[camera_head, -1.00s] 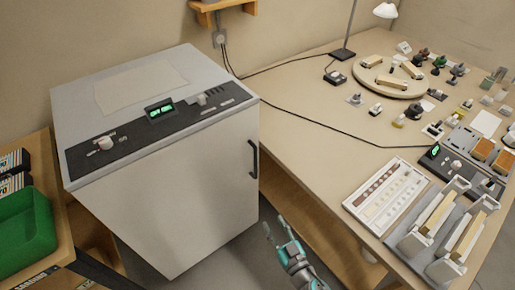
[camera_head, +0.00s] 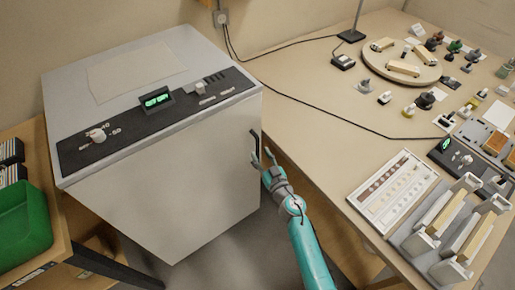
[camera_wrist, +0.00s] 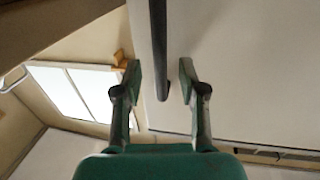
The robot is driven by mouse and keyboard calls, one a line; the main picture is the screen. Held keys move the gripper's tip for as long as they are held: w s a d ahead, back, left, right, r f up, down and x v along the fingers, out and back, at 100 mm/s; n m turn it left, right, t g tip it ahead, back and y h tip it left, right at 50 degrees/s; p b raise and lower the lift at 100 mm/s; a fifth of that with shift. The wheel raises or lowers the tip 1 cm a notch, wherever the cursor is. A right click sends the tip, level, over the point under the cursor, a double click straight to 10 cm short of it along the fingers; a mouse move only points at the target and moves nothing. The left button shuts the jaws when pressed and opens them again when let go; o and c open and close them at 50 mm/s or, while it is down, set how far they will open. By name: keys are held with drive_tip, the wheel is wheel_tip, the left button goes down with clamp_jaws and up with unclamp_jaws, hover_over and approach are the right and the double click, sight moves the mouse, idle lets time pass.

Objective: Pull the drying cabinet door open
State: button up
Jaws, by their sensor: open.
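The drying cabinet (camera_head: 170,170) is a pale grey box with a dark control strip and a green display on top. Its door is shut. The black bar handle (camera_head: 255,148) is upright at the right edge of the door, partly behind my fingers. My gripper (camera_head: 264,158) is open at the handle's lower part. In the wrist view, the handle (camera_wrist: 159,60) runs between the two open fingers of my gripper (camera_wrist: 160,80), with a gap on each side. I cannot tell how deep the handle sits between the fingers.
A wooden bench (camera_head: 310,100) stands close on the right, with a slide tray (camera_head: 393,190), racks and a round turntable (camera_head: 402,65). A green bin (camera_head: 22,222) sits on a wooden stand at the left. Floor shows in front of the cabinet.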

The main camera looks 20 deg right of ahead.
sight(258, 150)
drive_tip(key=shift+w+a, duration=0.15)
drive_tip(key=shift+w, duration=0.8)
drive_tip(key=shift+w+a, duration=0.15)
drive_tip(key=shift+w, duration=0.8)
clamp_jaws()
